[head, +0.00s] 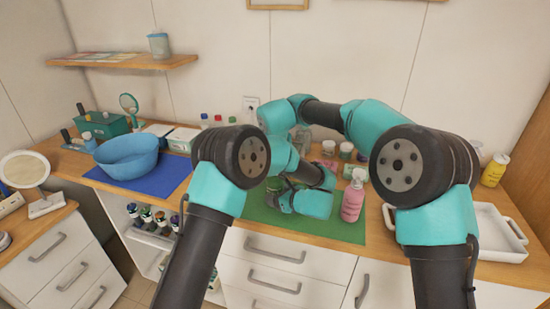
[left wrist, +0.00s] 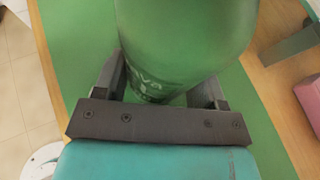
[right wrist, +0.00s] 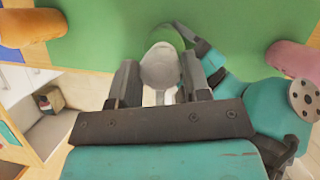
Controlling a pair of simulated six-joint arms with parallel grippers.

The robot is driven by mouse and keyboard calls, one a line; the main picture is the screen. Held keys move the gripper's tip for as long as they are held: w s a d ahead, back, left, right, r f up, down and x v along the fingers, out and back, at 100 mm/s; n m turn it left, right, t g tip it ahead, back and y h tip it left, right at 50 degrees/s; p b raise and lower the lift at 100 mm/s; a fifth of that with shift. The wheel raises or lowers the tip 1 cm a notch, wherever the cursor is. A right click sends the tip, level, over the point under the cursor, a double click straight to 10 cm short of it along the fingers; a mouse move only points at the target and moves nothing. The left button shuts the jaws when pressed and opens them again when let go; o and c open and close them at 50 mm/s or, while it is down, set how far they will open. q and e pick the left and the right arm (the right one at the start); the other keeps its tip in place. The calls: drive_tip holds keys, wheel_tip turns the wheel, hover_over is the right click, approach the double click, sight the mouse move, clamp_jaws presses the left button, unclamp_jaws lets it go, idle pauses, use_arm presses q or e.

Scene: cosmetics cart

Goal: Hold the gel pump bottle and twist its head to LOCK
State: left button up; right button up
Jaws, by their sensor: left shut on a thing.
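The green gel pump bottle (left wrist: 190,35) fills the top of the left wrist view, with pale lettering low on its side. My left gripper (head: 284,203) is shut on it, one finger on each side, over the green mat (head: 335,229). In the right wrist view the pale grey pump head (right wrist: 160,66) lies between the fingers of my right gripper (right wrist: 160,80); a little green bottle (right wrist: 170,35) shows beyond it. I cannot tell whether those fingers press on the head. In the head view my arms hide most of the bottle and the right gripper.
A pink pump bottle (head: 353,200) stands on the mat's right side, with several small jars behind. A white tray (head: 500,240) is at the right. A blue bowl (head: 127,157) sits on a blue mat (head: 150,184) at the left. My arms are close together over the mat.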

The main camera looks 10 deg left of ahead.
drive_tip(key=c, duration=0.5)
drive_tip(key=shift+o, duration=0.2)
drive_tip(key=shift+n, duration=0.4)
drive_tip(key=shift+n+g+y, duration=0.3)
drive_tip(key=shift+n+y, duration=0.2)
drive_tip(key=shift+n, duration=0.8)
drive_tip(key=shift+n+g+y, duration=0.3)
drive_tip(key=shift+n+y, duration=0.2)
drive_tip(key=shift+n, duration=0.8)
drive_tip(key=shift+d, duration=0.1)
drive_tip(key=o, duration=0.9)
drive_tip(key=shift+o, duration=0.2)
drive_tip(key=shift+r, duration=0.1)
